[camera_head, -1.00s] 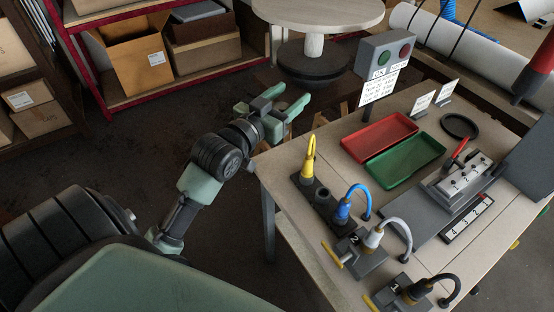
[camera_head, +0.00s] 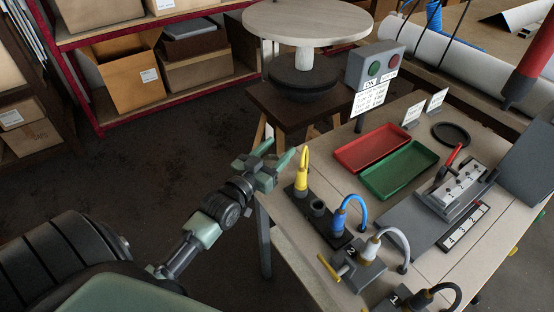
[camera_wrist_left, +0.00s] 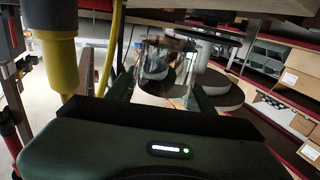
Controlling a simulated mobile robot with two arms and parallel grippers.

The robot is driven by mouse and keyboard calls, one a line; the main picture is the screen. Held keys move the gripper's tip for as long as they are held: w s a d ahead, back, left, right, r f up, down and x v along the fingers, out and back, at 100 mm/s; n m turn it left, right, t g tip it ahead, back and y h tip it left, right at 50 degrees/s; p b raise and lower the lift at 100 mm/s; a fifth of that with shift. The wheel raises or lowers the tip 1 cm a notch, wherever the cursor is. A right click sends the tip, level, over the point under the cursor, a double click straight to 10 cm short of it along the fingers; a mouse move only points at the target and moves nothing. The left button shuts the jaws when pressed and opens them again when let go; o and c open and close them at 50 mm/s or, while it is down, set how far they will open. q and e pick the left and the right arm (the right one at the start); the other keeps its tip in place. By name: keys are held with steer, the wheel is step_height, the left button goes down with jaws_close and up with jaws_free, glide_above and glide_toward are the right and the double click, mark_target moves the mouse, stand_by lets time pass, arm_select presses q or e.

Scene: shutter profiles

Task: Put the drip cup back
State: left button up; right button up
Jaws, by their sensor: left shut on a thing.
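My left gripper (camera_head: 275,162) is at the left edge of the workbench, just left of the yellow tool (camera_head: 301,175) in the black holder. In the left wrist view the left gripper (camera_wrist_left: 160,75) is shut on a clear, see-through cup (camera_wrist_left: 157,70), which appears to be the drip cup. It sits upright between the fingers. The cup cannot be made out in the head view. The yellow tool stands close by at the left in the wrist view (camera_wrist_left: 60,62). My right gripper is not in view.
The holder (camera_head: 318,210) also carries a blue-hosed tool (camera_head: 340,217) and an empty-looking socket. Red (camera_head: 374,149) and green (camera_head: 400,170) trays lie behind. A round-topped stand (camera_head: 306,22) is beyond the bench. Open floor lies left of the gripper.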

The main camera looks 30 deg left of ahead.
mark_target(276, 159)
arm_select(q)
step_height(276, 159, down, 4)
steer(key=shift+r, duration=0.25)
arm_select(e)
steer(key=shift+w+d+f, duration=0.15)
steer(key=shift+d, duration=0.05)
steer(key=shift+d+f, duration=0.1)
arm_select(q)
steer(key=o, duration=1.3)
steer(key=shift+f, duration=0.1)
steer(key=shift+o, duration=0.2)
steer(key=shift+r, duration=0.25)
steer(key=s+b, duration=0.1)
steer(key=s, duration=1.1)
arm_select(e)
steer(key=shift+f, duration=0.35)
